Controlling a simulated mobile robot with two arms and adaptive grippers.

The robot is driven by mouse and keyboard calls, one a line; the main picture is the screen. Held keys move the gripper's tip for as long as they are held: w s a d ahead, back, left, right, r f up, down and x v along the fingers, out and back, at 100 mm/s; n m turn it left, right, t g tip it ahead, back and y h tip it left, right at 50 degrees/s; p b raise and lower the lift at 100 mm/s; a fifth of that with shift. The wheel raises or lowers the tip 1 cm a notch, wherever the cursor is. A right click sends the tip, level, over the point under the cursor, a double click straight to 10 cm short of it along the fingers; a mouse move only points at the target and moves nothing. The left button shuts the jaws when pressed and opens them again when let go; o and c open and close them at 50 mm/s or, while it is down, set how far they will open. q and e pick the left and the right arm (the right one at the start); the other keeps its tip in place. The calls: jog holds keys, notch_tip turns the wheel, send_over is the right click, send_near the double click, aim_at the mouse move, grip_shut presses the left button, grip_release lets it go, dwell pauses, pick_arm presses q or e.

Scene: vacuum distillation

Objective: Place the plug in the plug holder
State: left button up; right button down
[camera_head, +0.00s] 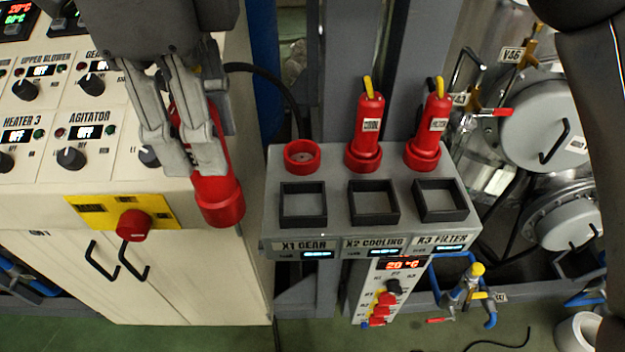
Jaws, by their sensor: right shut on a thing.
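My right gripper (185,150) is at the upper left, pointing down, with its grey fingers shut on a red plug (220,198). The plug hangs tilted in the air, its wide round end down, to the left of the grey socket box; the fingers hide part of its body. The box (285,235) has an empty red round socket (302,157) above the X1 GEAR label. In front of it is an empty square black-framed holder (303,203), with two more like it to the right. My left gripper is not in view.
Red plugs sit upright in the X2 COOLING socket (366,130) and X3 FILTER socket (429,130). A control cabinet (60,205) with knobs and a red stop button (134,226) is at left. A black cable (275,80) runs behind the box. Metal vessels (545,120) stand at right.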

pick_arm(q)
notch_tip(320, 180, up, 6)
jog(key=p, duration=0.5)
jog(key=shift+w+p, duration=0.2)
jog(key=shift+p, duration=0.1)
pick_arm(e)
jog(key=w+d+f, duration=0.8)
jog(key=w+f, duration=0.1)
jog(key=f, duration=0.3)
jog(key=shift+d+f, duration=0.15)
jog(key=shift+d, duration=0.15)
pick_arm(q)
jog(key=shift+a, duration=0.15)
pick_arm(e)
jog(key=shift+w, duration=0.1)
jog(key=shift+f, duration=0.2)
jog(key=c, duration=1)
grip_release()
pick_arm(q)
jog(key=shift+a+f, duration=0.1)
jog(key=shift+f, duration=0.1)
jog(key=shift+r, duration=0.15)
pick_arm(e)
jog(key=shift+r, duration=0.2)
